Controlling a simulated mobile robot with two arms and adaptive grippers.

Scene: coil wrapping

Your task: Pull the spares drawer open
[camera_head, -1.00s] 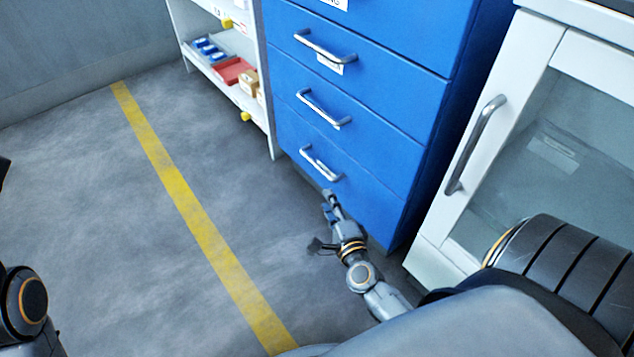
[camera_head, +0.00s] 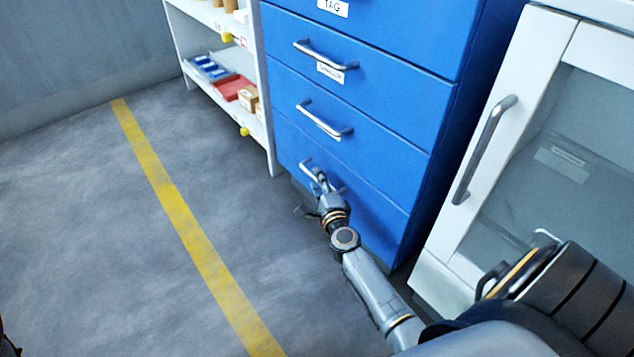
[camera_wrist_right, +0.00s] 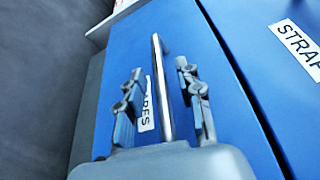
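The spares drawer (camera_head: 370,217) is the lowest front of the blue cabinet and looks shut. Its metal bar handle (camera_head: 306,167) is partly covered by my right gripper (camera_head: 320,180). In the right wrist view, the handle (camera_wrist_right: 161,90) runs between the two fingers of my right gripper (camera_wrist_right: 160,82), which stand apart on either side of it with gaps showing. My left gripper is in neither view.
More blue drawers with bar handles rise above; one label reads "STRAP" (camera_wrist_right: 297,46). A white glass-door cabinet (camera_head: 448,240) stands to the right, a white shelf unit (camera_head: 262,140) to the left. The grey floor (camera_head: 110,230) in front is clear.

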